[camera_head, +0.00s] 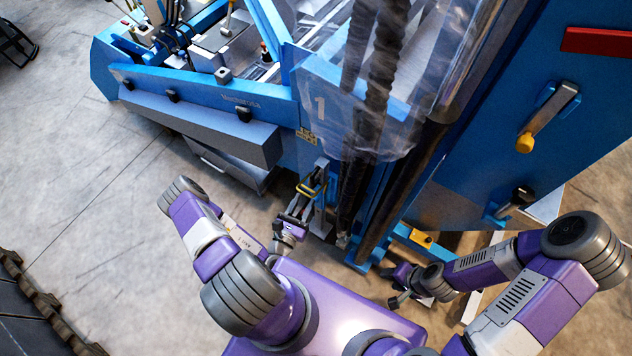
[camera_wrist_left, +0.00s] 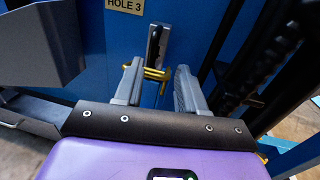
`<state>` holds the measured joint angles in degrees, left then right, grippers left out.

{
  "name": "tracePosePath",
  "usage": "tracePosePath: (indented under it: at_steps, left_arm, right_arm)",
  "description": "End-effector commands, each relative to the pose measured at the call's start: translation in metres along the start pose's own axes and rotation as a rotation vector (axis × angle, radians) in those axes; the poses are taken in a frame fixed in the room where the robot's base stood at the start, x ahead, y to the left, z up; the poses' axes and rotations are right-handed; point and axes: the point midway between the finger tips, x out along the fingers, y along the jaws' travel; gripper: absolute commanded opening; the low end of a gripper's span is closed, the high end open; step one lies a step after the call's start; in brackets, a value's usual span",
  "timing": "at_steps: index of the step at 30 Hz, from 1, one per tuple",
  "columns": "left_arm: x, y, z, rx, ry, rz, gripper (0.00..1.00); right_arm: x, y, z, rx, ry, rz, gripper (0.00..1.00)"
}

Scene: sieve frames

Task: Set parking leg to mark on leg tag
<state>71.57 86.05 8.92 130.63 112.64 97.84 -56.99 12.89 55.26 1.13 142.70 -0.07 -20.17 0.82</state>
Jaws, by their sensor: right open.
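The parking leg (camera_head: 321,205) is a grey upright bar low on the blue machine in the head view. Its upper part (camera_wrist_left: 157,42) shows in the left wrist view, with a yellow pin handle (camera_wrist_left: 155,74) across it. The handle (camera_head: 309,188) also shows in the head view. The yellowish leg tag (camera_head: 306,136) sits above; in the left wrist view, the tag (camera_wrist_left: 124,5) reads "HOLE 3". My left gripper (camera_wrist_left: 160,70) is open, its fingers apart near the handle. Whether they touch it is unclear. My right gripper (camera_head: 397,288) is open and empty, lower right of the leg.
A dark cylinder and hoses (camera_head: 372,100) stand just right of the leg behind a clear cover. A grey beam (camera_head: 205,125) juts out on the left. A yellow-knobbed lever (camera_head: 547,112) is on the blue panel at right.

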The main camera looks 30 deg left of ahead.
Motion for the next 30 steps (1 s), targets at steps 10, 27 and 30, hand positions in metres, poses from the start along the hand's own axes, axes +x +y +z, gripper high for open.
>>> tracePosePath:
  at_steps: [10,27,30]
  left_arm:
    - [0.037,0.011,0.001,0.011,-0.003,0.051,0.40]
    - [0.076,0.011,0.002,0.007,0.001,0.048,0.40]
    - [0.076,0.011,0.002,0.007,0.001,0.048,0.32]
  right_arm:
    - [0.010,0.004,0.000,0.000,0.000,0.000,0.43]
    - [0.018,0.007,-0.001,0.000,0.000,0.000,0.43]
    - [0.018,0.006,-0.001,0.000,0.000,0.000,0.43]
